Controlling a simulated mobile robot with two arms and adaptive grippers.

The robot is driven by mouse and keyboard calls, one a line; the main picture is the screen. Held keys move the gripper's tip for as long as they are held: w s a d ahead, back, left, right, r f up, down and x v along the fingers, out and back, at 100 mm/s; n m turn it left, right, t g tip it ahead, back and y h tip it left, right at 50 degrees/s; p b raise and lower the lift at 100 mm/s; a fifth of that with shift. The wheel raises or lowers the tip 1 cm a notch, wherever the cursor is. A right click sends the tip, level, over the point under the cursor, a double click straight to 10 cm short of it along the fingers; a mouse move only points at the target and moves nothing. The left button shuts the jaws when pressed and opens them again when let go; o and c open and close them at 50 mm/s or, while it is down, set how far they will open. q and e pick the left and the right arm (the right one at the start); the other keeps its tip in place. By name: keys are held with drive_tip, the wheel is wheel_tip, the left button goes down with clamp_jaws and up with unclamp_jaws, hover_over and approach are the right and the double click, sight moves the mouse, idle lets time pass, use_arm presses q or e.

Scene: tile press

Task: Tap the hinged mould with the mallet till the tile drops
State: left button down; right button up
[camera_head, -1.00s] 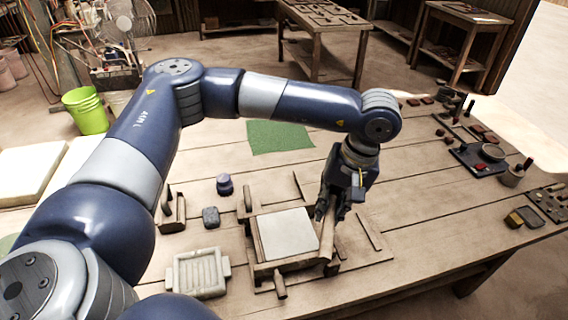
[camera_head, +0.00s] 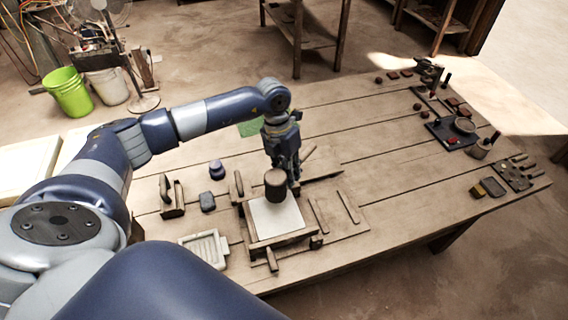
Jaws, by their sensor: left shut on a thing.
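The wooden mould (camera_head: 285,240) lies on the bench in the lower middle, with a pale square tile (camera_head: 278,217) showing inside its frame. My left gripper (camera_head: 287,182) is shut on the mallet's handle (camera_head: 308,153), and its fingers hide part of it. The mallet's cylindrical brown head (camera_head: 275,184) is over the far edge of the tile; I cannot tell whether it touches. My right gripper is not in view.
A grey ribbed tray (camera_head: 205,249), a dark block (camera_head: 207,202), a blue-capped jar (camera_head: 217,170) and a wooden stand (camera_head: 172,200) are left of the mould. Wooden strips (camera_head: 348,207) lie at its right. Tools and a dark plate (camera_head: 455,135) are far right. The bench middle-right is clear.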

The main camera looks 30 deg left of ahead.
use_arm(q)
drive_tip(key=shift+s+a+n, duration=0.15)
drive_tip(key=shift+a+n, duration=0.25)
drive_tip(key=shift+n, duration=0.2)
drive_tip(key=shift+a+f+n, duration=0.2)
drive_tip(key=shift+f+n, duration=0.15)
drive_tip(key=shift+n, duration=0.05)
wheel_tip(320, 180, down, 4)
drive_tip(key=b, duration=0.2)
drive_tip(key=shift+b, duration=0.4)
drive_tip(key=shift+f, duration=0.25)
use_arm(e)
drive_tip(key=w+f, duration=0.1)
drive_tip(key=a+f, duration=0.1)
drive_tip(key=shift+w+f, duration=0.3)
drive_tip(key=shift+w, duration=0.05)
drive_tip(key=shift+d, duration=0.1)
